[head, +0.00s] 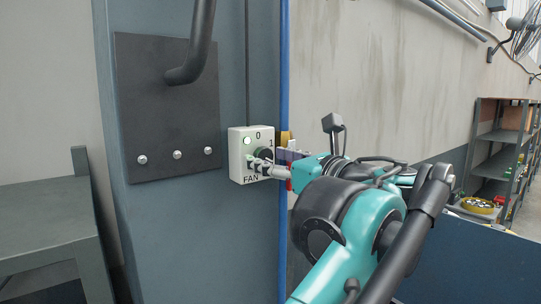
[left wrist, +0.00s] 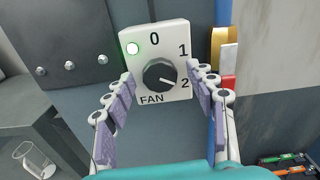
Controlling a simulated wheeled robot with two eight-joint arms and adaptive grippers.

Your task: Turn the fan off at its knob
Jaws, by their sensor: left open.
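The white fan switch box (head: 237,150) is mounted on a blue-grey column, with a lit green lamp and the marks 0 and 1 showing. In the left wrist view the box (left wrist: 177,31) also shows the mark 2 and the label FAN. Its round black knob (left wrist: 160,75) has a white pointer line aimed toward 2. My left gripper (head: 268,163) is at the front of the box. In the left wrist view its open fingers (left wrist: 161,84) stand on either side of the knob; I cannot tell whether they touch it. My right gripper is not in view.
A dark plate (head: 165,105) with bolts and a bent pipe (head: 201,40) are left of the box. A blue cable (head: 284,70) runs down the column's right edge. A grey bench (head: 45,210) stands at left, shelves (head: 497,139) at far right.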

